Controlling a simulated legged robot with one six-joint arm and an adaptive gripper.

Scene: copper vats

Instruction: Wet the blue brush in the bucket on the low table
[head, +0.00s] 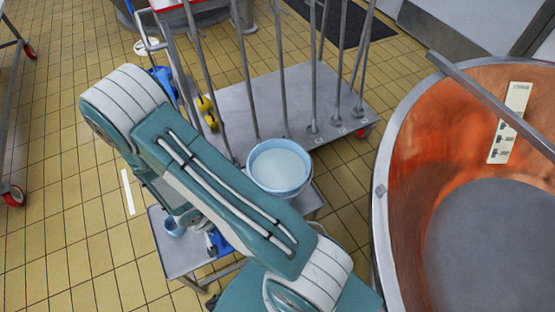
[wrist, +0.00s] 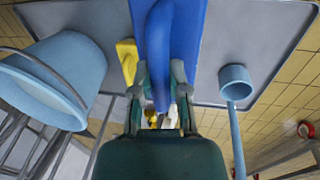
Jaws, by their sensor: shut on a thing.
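The blue brush (wrist: 158,45) is in the middle of the wrist view, with its rounded handle between the fingers of my gripper (wrist: 160,92). The gripper is shut on that handle. A broad flat blue part shows behind the handle. Blue also shows beside my arm in the head view (head: 220,243), over the low table (head: 187,258). The light blue bucket (head: 280,167) stands at the table's far end, with a pale inside. In the wrist view the bucket (wrist: 75,65) is to the left, apart from the brush. My arm hides the gripper and much of the table in the head view.
A light blue ladle (wrist: 235,82) lies to the right of the brush. A yellow item (wrist: 127,58) is left of the handle. A grey cart with upright poles (head: 300,95) stands behind the bucket. A large copper vat (head: 415,165) fills the right side. Tiled floor (head: 70,200) is clear at left.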

